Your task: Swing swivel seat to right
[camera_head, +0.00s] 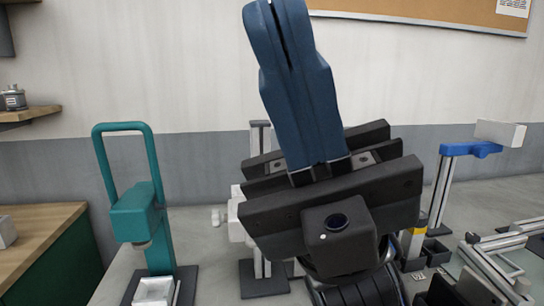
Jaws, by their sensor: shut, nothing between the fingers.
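My gripper (275,12) rises in the middle of the view, close to the camera, with its two dark blue fingers pressed together and only a thin slit between them. It is shut and empty, tilted slightly left, in front of the pale wall. No chair-like swivel seat can be made out. At the right, a blue arm (470,149) on a grey post carries a white block (500,132); whether this is the swivel seat I cannot tell. My gripper is left of it and apart from it. My gripper's black body hides part of the bench behind.
A teal press-like stand (140,215) with a tall loop handle is at the left. A grey upright stand (262,275) is partly behind my gripper. Metal rails (493,262) lie at the lower right. A wooden counter (38,240) is at the far left.

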